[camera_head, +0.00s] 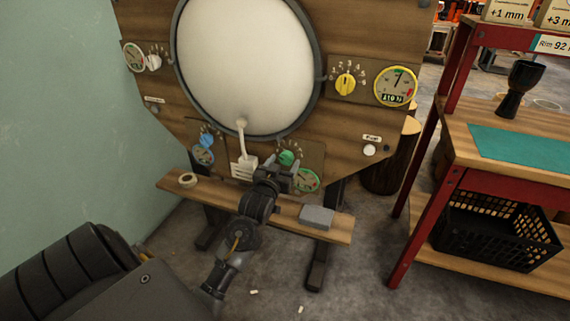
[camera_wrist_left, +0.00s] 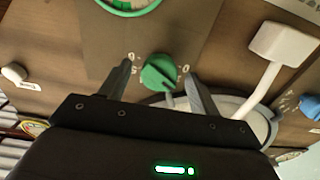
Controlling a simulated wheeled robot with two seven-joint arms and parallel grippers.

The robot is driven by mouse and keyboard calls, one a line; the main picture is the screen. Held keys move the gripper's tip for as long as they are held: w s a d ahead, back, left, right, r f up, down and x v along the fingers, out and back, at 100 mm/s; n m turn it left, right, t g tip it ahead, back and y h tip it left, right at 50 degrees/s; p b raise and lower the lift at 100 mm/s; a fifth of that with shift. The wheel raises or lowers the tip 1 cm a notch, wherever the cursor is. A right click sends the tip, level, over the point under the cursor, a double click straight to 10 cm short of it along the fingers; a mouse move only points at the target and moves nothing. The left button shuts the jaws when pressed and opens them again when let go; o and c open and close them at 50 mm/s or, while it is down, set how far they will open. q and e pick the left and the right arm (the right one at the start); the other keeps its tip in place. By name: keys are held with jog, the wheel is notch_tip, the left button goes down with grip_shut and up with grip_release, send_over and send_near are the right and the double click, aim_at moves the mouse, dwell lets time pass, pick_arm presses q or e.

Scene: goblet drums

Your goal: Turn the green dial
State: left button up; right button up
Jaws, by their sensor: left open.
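The green dial (camera_head: 287,158) sits low on the wooden board, right of the white lever (camera_head: 242,140). In the left wrist view the green dial (camera_wrist_left: 159,73) lies between the two fingers of my left gripper (camera_wrist_left: 160,80). The fingers stand apart, one on each side of it, with visible gaps. In the head view my left gripper (camera_head: 282,176) is at the board just below the dial and hides part of the panel there. A green-rimmed gauge (camera_head: 308,180) is right of the dial. My right gripper does not show.
A blue dial (camera_head: 207,140), a yellow dial (camera_head: 345,84) and a white dial (camera_head: 154,62) are also on the board. A wooden shelf (camera_head: 340,232) below holds a grey block (camera_head: 317,216) and a tape roll (camera_head: 188,180). A red-framed table (camera_head: 500,180) stands at right.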

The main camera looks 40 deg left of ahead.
pick_arm(q)
jog(key=shift+w+a, duration=0.2)
jog(key=shift+w, duration=0.5)
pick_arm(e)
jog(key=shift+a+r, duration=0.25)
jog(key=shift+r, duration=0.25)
pick_arm(q)
jog(key=c, duration=0.9)
jog(key=m+p, duration=0.2)
jog(key=p, duration=0.1)
jog(key=shift+r, duration=0.25)
jog(key=shift+c, duration=0.2)
jog(key=shift+m+p, duration=0.6)
jog(key=shift+p, duration=0.2)
jog(key=shift+m+p, duration=0.75)
jog(key=shift+m, duration=0.05)
jog(key=shift+a+f+m+p, duration=0.1)
jog(key=shift+m+p, duration=0.2)
jog(key=shift+p, duration=0.05)
jog(key=shift+m, duration=0.3)
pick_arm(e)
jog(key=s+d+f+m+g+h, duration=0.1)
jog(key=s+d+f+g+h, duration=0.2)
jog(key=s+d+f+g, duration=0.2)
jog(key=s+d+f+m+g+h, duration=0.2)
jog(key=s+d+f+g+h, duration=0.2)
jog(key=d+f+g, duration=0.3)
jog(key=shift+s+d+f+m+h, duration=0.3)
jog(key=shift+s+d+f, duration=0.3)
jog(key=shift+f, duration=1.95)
